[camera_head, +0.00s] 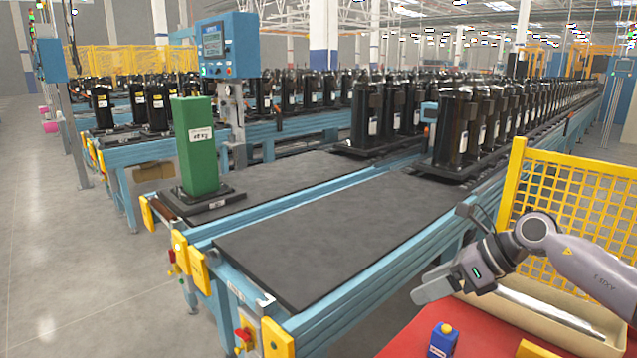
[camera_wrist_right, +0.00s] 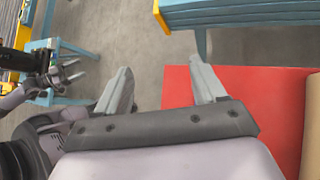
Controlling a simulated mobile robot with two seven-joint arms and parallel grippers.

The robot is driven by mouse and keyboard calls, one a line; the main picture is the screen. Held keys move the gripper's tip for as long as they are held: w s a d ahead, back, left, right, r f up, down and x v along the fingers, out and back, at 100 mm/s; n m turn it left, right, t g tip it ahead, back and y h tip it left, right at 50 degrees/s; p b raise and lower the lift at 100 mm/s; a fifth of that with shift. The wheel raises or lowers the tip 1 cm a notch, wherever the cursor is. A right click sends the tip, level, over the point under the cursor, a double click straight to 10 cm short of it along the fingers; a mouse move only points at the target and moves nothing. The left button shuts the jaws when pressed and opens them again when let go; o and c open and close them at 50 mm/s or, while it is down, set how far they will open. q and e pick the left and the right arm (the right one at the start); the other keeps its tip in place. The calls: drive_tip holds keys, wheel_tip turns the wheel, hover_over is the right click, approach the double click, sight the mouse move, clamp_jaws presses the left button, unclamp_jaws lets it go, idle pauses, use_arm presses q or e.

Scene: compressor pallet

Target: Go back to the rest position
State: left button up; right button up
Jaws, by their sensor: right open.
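What looks like my left gripper (camera_wrist_right: 68,74) shows small at the left of the right wrist view. Its jaws are too small to judge, and it does not show in the head view.
A yellow mesh fence (camera_head: 570,195) stands behind my right arm. An open cardboard box (camera_head: 600,318) and a small blue box with a yellow top (camera_head: 442,341) are on the red surface. The near conveyor (camera_head: 320,240) has a bare front; a green block (camera_head: 195,150) stands left of it.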

drive_tip(key=s+a+r+m+t+y, duration=0.1)
drive_tip(key=a+r+m+t+y, duration=0.2)
drive_tip(key=a, duration=0.4)
drive_tip(key=s+a+r+m+t+y, duration=0.1)
drive_tip(key=s+a+m+t+y, duration=0.2)
drive_tip(key=a+m, duration=0.4)
drive_tip(key=s+d+f+m+t+h, duration=0.2)
drive_tip(key=s+d+f+m+h, duration=0.4)
drive_tip(key=m, duration=0.8)
drive_tip(key=s+d+f+m+t+h, duration=0.2)
drive_tip(key=d+f+m+h, duration=0.3)
drive_tip(key=f+m+h, duration=0.6)
drive_tip(key=s+f+m+g+y, duration=0.1)
drive_tip(key=s+f+m+g, duration=0.2)
drive_tip(key=s, duration=0.4)
drive_tip(key=s+d+f+m+g+y, duration=0.1)
drive_tip(key=s+m+g, duration=0.25)
drive_tip(key=s, duration=0.35)
drive_tip(key=s+f+m+g+y, duration=0.1)
drive_tip(key=s+f+m+g, duration=0.2)
drive_tip(key=s, duration=0.4)
drive_tip(key=w+a+f+n+t+y+b, duration=0.1)
drive_tip(key=w+f+t, duration=0.4)
drive_tip(key=f, duration=0.5)
drive_tip(key=shift+w+a+f+y+b, duration=0.3)
drive_tip(key=shift+w+a+f+b, duration=0.15)
drive_tip(key=shift+a, duration=0.45)
